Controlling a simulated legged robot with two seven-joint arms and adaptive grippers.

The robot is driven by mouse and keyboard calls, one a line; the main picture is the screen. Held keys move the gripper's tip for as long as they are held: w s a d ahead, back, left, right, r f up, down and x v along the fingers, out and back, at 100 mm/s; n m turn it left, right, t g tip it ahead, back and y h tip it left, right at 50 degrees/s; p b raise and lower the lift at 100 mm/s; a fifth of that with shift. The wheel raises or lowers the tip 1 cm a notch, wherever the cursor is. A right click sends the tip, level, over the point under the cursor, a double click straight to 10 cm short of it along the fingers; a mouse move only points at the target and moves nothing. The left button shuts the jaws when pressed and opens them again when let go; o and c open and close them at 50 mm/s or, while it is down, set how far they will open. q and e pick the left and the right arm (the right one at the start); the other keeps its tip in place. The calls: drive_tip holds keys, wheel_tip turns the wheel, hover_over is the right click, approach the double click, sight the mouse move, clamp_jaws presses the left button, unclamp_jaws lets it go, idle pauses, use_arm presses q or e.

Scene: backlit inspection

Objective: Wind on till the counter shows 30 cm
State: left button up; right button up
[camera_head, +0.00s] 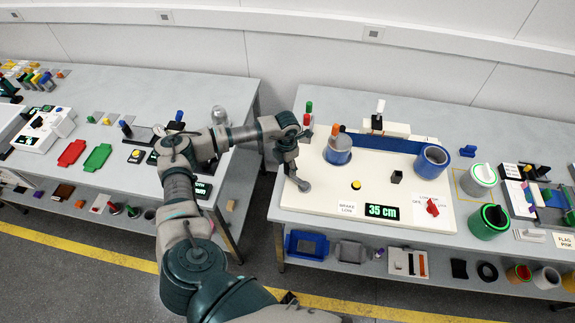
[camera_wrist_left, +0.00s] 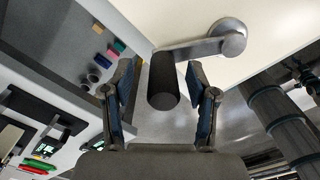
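The counter (camera_head: 382,211) on the front of the white winding board (camera_head: 330,190) reads 35 cm in green digits. A blue strip (camera_head: 390,143) runs between a blue reel (camera_head: 338,150) and a second blue reel (camera_head: 432,160). A grey crank (camera_head: 303,186) sits at the board's left edge; in the left wrist view its metal arm (camera_wrist_left: 200,48) joins a dark upright handle (camera_wrist_left: 163,82). My left gripper (camera_wrist_left: 160,90) is open, its fingers on either side of the handle with gaps visible. In the head view my left gripper (camera_head: 288,160) covers the handle. My right gripper is not visible.
A red knob (camera_head: 432,207) and a brake label (camera_head: 346,209) are at the board's front. A yellow button (camera_head: 356,185) and a black block (camera_head: 396,177) stand on it. A gap separates the two tables.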

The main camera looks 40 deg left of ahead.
use_arm(q)
drive_tip(key=shift+d, duration=0.1)
idle(0.3)
drive_tip(key=shift+r+p, duration=0.35)
drive_tip(key=shift+r, duration=0.05)
wheel_tip(320, 180, up, 7)
drive_tip(key=p, duration=0.4)
drive_tip(key=shift+r+p, duration=0.1)
drive_tip(key=shift+p, duration=0.3)
